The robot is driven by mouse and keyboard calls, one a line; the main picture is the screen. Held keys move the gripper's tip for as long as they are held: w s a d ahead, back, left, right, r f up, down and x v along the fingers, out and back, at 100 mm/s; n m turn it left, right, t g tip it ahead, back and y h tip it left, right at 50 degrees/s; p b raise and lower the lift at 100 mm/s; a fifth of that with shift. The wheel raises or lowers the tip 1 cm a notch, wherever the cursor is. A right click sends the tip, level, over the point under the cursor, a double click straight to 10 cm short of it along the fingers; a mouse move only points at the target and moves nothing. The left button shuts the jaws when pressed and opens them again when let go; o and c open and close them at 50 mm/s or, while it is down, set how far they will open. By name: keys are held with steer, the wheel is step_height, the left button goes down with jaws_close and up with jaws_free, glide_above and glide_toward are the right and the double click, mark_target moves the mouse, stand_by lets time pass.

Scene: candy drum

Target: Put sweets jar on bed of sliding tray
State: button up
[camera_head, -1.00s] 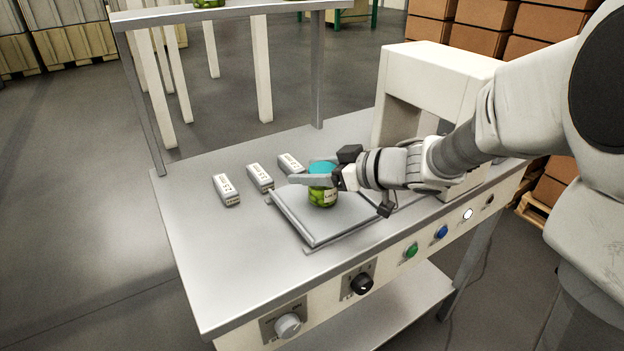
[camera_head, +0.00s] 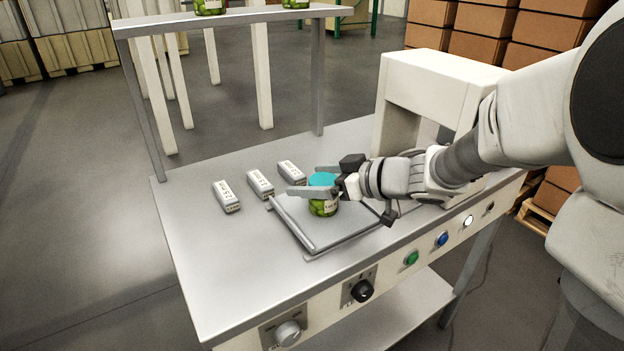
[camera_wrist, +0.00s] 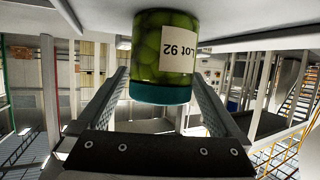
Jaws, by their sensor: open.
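The sweets jar (camera_head: 323,207) has a teal lid, green sweets and a white label. It stands upright on the bed of the sliding tray (camera_head: 303,234), a flat grey plate on the bench. In the wrist view the jar (camera_wrist: 150,48) appears upside down, its label reading "Lot 92". My gripper (camera_head: 312,181) is open at the jar's lid, with one finger on each side. In the wrist view the fingers (camera_wrist: 165,85) stand apart with gaps beside the jar. The jar's right side is partly hidden by my gripper in the head view.
Several small white labelled blocks (camera_head: 260,184) lie left of and behind the tray. A white arch-shaped housing (camera_head: 435,75) stands at the right. Knobs and coloured buttons (camera_head: 411,258) line the bench's front. A raised shelf (camera_head: 230,14) with jars stands behind. The bench's left part is clear.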

steer(key=s+d+r+m+t+h+p, duration=0.2)
steer(key=s+d+r+m+t+h, duration=0.15)
steer(key=d+r+h, duration=0.55)
steer(key=s+d+r+m+t+h+p, duration=0.2)
steer(key=d+r+m+h, duration=0.25)
steer(key=d, duration=0.85)
steer(key=s+a+f+m+g+y, duration=0.1)
steer(key=s+a+f+m+g, duration=0.2)
steer(key=s, duration=0.6)
steer(key=s+a+f+g+y, duration=0.1)
steer(key=s+a+f+g, duration=0.25)
steer(key=s, duration=0.65)
step_height(320, 180, up, 16)
steer(key=p, duration=1.6)
steer(key=shift+w+d+f+g, duration=0.15)
steer(key=shift+f+g, duration=0.05)
steer(key=shift+g, duration=0.2)
